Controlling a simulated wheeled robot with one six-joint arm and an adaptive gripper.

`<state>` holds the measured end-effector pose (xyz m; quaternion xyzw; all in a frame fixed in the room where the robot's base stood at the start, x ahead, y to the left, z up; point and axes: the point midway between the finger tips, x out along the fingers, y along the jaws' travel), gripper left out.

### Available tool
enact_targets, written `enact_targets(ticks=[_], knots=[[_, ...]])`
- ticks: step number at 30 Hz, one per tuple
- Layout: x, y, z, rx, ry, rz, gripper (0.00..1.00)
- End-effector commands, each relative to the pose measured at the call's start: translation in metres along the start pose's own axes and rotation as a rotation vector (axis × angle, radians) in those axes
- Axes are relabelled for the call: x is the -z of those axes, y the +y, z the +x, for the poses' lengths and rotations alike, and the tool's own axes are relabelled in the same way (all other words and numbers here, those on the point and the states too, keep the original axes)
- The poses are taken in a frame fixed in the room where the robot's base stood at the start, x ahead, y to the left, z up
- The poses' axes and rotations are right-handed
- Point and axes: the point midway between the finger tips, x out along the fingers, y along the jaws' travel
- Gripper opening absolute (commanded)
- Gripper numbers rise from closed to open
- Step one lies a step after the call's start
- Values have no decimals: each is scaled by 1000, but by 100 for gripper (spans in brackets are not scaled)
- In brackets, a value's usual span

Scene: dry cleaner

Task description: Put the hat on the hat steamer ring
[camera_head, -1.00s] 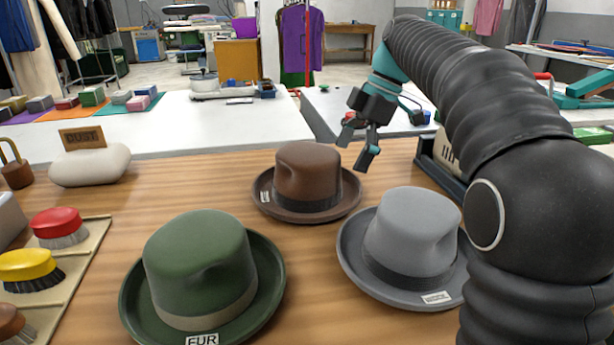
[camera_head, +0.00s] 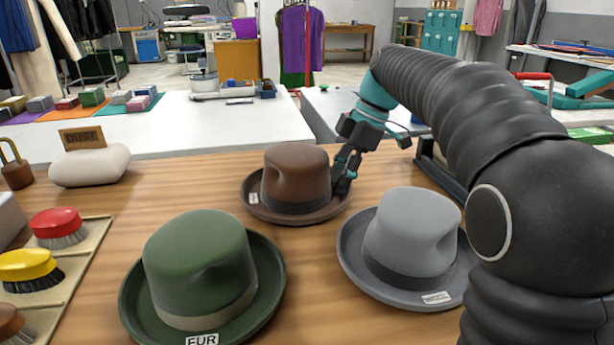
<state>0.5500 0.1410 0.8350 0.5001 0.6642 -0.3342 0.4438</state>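Three hats lie on the wooden table. The brown hat (camera_head: 294,177) is at the back, with a dark band and a small white tag on its brim. The green hat (camera_head: 196,268) is front left, with a tag reading FUR. The grey hat (camera_head: 412,236) is at the right, with a white tag. My gripper (camera_head: 343,182) is at the right side of the brown hat, close against its crown and over its brim. I cannot tell whether the fingers grip it. The hat steamer ring cannot be made out; the pot-like device (camera_head: 204,84) on the white counter is too small to identify.
A brush tray (camera_head: 84,262) with red (camera_head: 57,224) and yellow (camera_head: 29,268) brushes lies at the left. A white rounded block (camera_head: 90,166) with a DUST sign stands back left. A dark-framed object (camera_head: 440,170) is behind the grey hat. Bare wood (camera_head: 185,180) lies left of the brown hat.

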Motion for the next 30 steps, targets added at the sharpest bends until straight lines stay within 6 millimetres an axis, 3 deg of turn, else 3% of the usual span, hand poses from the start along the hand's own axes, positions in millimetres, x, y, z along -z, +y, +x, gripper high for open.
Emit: enact_targets(ticks=[1,3,9,21,30], knots=[[0,0,0,0,0,0,15],[0,0,0,0,0,0,0],[0,0,0,0,0,0,0],[0,0,0,0,0,0,100],[0,0,0,0,0,0,100]])
